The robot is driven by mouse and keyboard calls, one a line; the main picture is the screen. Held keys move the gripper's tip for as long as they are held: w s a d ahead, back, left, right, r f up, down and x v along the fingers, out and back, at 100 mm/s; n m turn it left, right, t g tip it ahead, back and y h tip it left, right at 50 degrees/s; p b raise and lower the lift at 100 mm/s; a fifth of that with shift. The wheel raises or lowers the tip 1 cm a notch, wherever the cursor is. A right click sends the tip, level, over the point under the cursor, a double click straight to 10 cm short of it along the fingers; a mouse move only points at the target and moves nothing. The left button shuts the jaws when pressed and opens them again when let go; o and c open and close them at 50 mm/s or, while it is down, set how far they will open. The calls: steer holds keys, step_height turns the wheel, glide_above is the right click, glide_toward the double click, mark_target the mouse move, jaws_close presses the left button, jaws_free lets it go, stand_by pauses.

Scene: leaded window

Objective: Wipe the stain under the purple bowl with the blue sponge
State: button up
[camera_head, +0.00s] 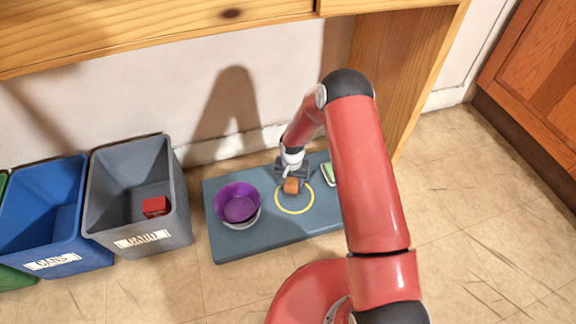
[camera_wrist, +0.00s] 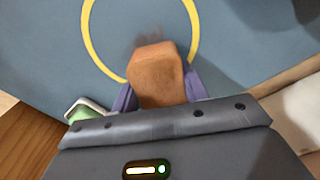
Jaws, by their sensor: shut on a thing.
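The purple bowl (camera_head: 238,203) stands at the left of the blue-grey board (camera_head: 228,245), on top of a pale round thing that it mostly hides. My gripper (camera_head: 291,183) is shut on an orange-brown block (camera_wrist: 156,75), inside or just over the far part of a yellow ring (camera_head: 294,212) on the board. I cannot tell if the block touches the board. In the wrist view a faint dark smudge (camera_wrist: 148,42) shows inside the ring, just beyond the block. No blue sponge is to be seen. Whatever is under the bowl is hidden.
A green and white item (camera_head: 328,174) lies at the board's right, partly behind my arm. A grey bin (camera_head: 137,195) with a red block (camera_head: 156,206) inside and a blue bin (camera_head: 45,215) stand to the left. A wooden table (camera_head: 180,28) overhangs the back.

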steer(key=shift+s+r+p, duration=0.15)
steer(key=shift+r+p, duration=1.4)
steer(key=shift+r, duration=2.1)
steer(key=shift+d, duration=0.1)
